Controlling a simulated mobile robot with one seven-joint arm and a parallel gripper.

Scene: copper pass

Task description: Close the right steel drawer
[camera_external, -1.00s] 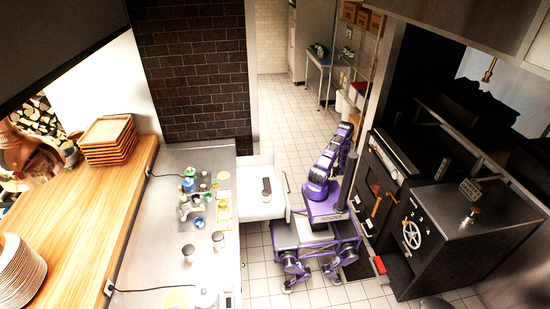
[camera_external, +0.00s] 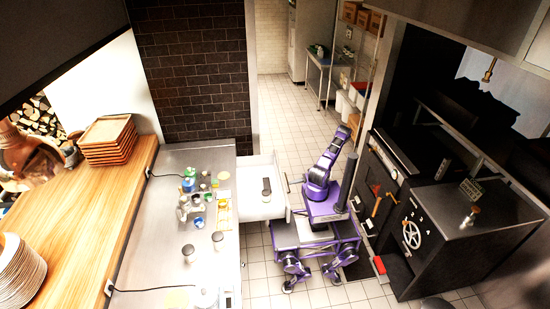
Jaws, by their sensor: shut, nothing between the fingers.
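The right steel drawer (camera_external: 252,208) stands pulled out from the right side of the steel counter (camera_external: 165,240). A small dark-topped item (camera_external: 267,186) lies inside it. The drawer's front and handle (camera_external: 288,183) face my purple base, which stands just to the right of it. My arm rises from the base and leans up and away from the drawer. I cannot make out my gripper; the end of the arm is too small or hidden behind its own links. I see no contact between the arm and the drawer.
Small jars and containers (camera_external: 196,197) stand on the counter. A black oven unit with a white wheel (camera_external: 411,235) stands close on the right. A steel side table (camera_external: 326,68) is at the back. Tiled floor (camera_external: 285,100) is free behind my base.

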